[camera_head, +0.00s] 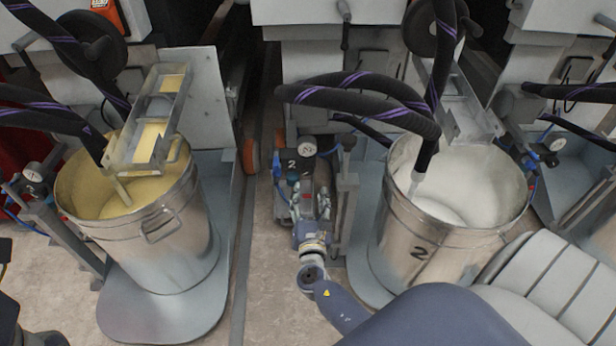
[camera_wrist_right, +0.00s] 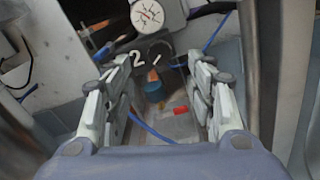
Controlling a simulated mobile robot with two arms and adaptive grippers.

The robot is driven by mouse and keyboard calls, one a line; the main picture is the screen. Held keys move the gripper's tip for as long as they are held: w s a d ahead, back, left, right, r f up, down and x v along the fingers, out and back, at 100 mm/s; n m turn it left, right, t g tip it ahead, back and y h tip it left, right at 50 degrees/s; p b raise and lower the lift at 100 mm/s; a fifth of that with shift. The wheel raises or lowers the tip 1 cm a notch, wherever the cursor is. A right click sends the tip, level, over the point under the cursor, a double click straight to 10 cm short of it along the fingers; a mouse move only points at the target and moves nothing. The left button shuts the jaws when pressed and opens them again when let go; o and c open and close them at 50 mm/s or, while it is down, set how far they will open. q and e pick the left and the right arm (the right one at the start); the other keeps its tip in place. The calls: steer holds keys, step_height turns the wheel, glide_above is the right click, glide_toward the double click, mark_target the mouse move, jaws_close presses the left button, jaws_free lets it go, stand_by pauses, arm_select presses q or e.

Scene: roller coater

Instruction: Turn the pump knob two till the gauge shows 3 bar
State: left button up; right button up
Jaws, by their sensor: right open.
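The pump gauge (camera_head: 306,149) is a small white dial above the number 2, between the two buckets. It shows larger at the top of the right wrist view (camera_wrist_right: 147,14), with a red needle; its figures are too small to read. My right gripper (camera_head: 310,204) points at the pump from the front. Its fingers (camera_wrist_right: 163,78) are spread, with the knob ahead between them and apart from both. I cannot make out my left gripper.
A bucket of white coating (camera_head: 419,250) stands right of the pump, and one of yellow coating (camera_head: 190,245) stands left. Black hoses (camera_head: 350,97) arch above the pump. A grey post (camera_head: 346,205) rises close right of my gripper. Blue tubes (camera_wrist_right: 150,128) run below the knob.

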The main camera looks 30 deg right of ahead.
mark_target(308, 172)
steer(key=b+x, duration=0.2)
steer(key=x, duration=0.7)
steer(key=shift+w, duration=0.1)
steer(key=shift+c, duration=0.6)
steer(key=c, duration=0.9)
